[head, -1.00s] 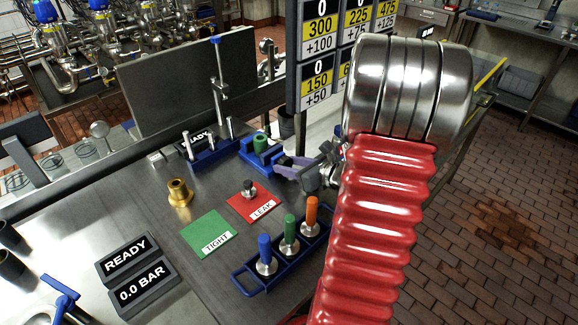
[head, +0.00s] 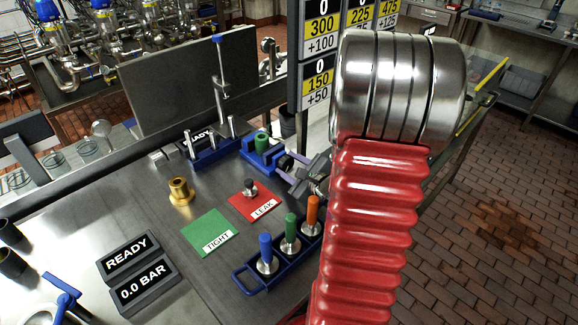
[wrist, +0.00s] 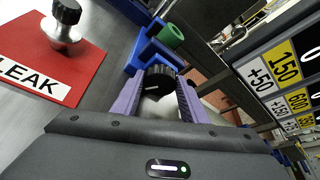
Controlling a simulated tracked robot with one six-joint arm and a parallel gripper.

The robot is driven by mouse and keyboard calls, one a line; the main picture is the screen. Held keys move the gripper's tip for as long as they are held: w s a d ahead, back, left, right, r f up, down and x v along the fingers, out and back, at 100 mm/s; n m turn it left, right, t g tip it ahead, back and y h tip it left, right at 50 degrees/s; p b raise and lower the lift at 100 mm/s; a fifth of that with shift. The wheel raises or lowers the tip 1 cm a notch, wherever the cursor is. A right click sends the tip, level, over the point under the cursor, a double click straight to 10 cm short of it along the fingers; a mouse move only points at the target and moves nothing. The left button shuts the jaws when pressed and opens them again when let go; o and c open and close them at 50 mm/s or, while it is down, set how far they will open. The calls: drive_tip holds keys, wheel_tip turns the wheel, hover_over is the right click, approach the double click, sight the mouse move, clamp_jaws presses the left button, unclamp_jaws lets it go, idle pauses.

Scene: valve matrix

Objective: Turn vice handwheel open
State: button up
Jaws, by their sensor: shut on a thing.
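The blue vice (head: 253,154) stands on the steel bench with a green cylindrical piece (head: 262,142) in it; it also shows at the top of the wrist view (wrist: 150,50). Its black ribbed handwheel (wrist: 160,76) faces my gripper. My gripper (wrist: 160,90) has its two purple fingers on either side of the handwheel and is shut on it. In the head view my gripper (head: 285,170) reaches the near right side of the vice. The handwheel itself is hard to make out there.
A red LEAK mat (head: 254,206) with a small metal black-topped part lies close beside my gripper. A green TIGHT mat (head: 209,232), a brass fitting (head: 180,192) and a blue rack (head: 270,285) of coloured-handled tools stand nearer. A number board (head: 318,85) hangs behind.

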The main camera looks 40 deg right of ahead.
drive_tip(key=shift+a+n, duration=0.15)
drive_tip(key=shift+n, duration=0.15)
drive_tip(key=o, duration=1)
drive_tip(key=shift+o, duration=0.2)
drive_tip(key=shift+r, duration=0.15)
wheel_tip(320, 180, up, 10)
drive_tip(key=shift+f, duration=0.2)
idle(0.4)
